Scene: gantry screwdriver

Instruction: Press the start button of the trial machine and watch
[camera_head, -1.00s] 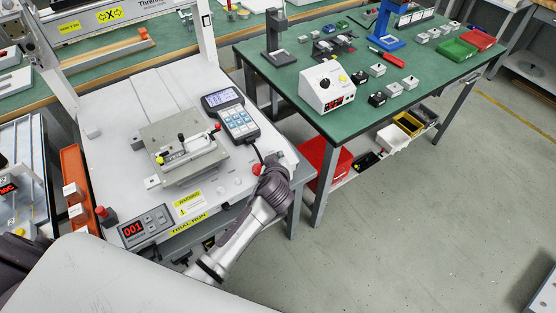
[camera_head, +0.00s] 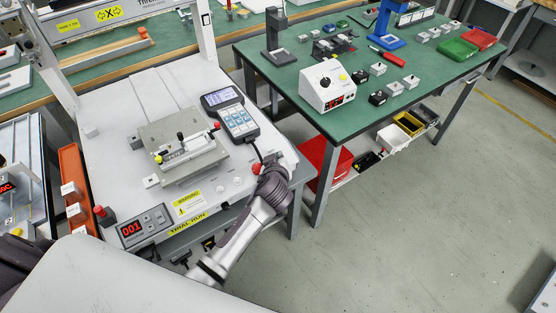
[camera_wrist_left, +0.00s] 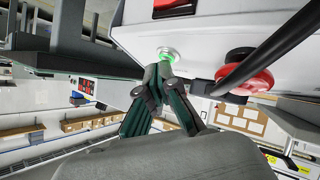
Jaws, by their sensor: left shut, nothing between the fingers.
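The trial machine (camera_head: 105,150) is a white bench unit with a yellow "TRIAL RUN" label and a red display (camera_head: 131,228) reading 001. In the left wrist view a round button with a lit green ring (camera_wrist_left: 167,53) sits on the machine's white face. My left gripper (camera_wrist_left: 160,72) is shut and empty, its fingertips right at the button's lower edge; I cannot tell whether they touch it. In the head view my left gripper (camera_head: 272,166) is at the machine's front right corner, its fingertips largely hidden, and the green button does not show. My right gripper is not in view.
A red mushroom knob (camera_wrist_left: 245,80) and a black cable are close right of my fingertips. A keypad unit (camera_head: 236,116) and a clamping fixture (camera_head: 185,150) sit on the machine. A green-topped table (camera_head: 350,110) with small parts stands right. The floor at right is clear.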

